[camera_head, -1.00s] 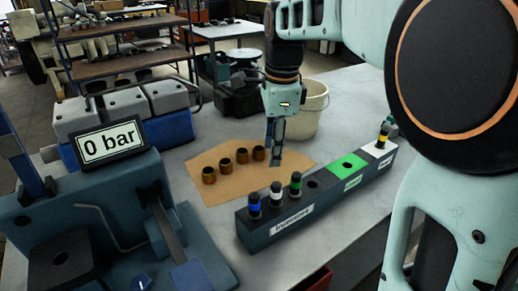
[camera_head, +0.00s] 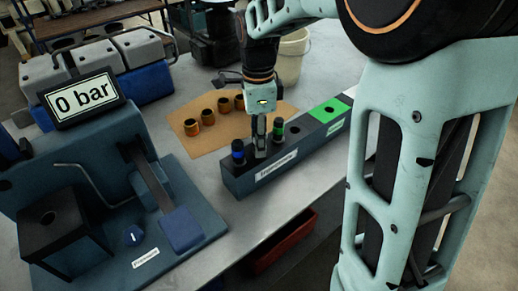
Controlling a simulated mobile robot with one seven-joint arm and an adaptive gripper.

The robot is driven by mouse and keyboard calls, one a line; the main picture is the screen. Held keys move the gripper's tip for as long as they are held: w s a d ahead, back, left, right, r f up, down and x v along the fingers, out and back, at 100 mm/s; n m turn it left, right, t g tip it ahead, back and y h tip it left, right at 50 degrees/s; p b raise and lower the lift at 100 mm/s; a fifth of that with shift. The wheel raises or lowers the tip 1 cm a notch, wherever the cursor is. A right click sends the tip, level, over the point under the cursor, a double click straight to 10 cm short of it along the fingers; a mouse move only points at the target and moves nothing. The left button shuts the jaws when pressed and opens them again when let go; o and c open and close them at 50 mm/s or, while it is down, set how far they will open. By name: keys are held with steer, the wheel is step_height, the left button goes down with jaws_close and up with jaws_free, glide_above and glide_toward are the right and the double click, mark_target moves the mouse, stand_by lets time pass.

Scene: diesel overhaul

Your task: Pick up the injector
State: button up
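A long dark rack (camera_head: 310,148) with a label reading "Injectors" stands on the bench. An injector with a blue band (camera_head: 238,151) stands upright in its near left end. An injector with a green band (camera_head: 278,128) stands upright further along. My gripper (camera_head: 260,147) points down at the rack between these two, its fingers at the spot where the white-banded injector stood in the earlier view. That injector is hidden behind the fingers, so I cannot tell whether they are around it or closed on it.
Several brass cups (camera_head: 208,117) stand on a brown sheet (camera_head: 205,143) behind the rack. A test stand with a "0 bar" display (camera_head: 82,99) is at left. A white bucket (camera_head: 291,60) stands behind. A red tray (camera_head: 285,243) is below the bench's front edge.

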steer(key=shift+f, duration=0.3)
steer(key=shift+c, duration=0.6)
jaws_close()
steer(key=shift+w+r, duration=0.1)
steer(key=shift+r, duration=0.1)
step_height(320, 180, up, 18)
steer(key=p, duration=0.1)
steer(key=shift+f, duration=0.15)
steer(key=c, duration=0.7)
jaws_free()
jaws_close()
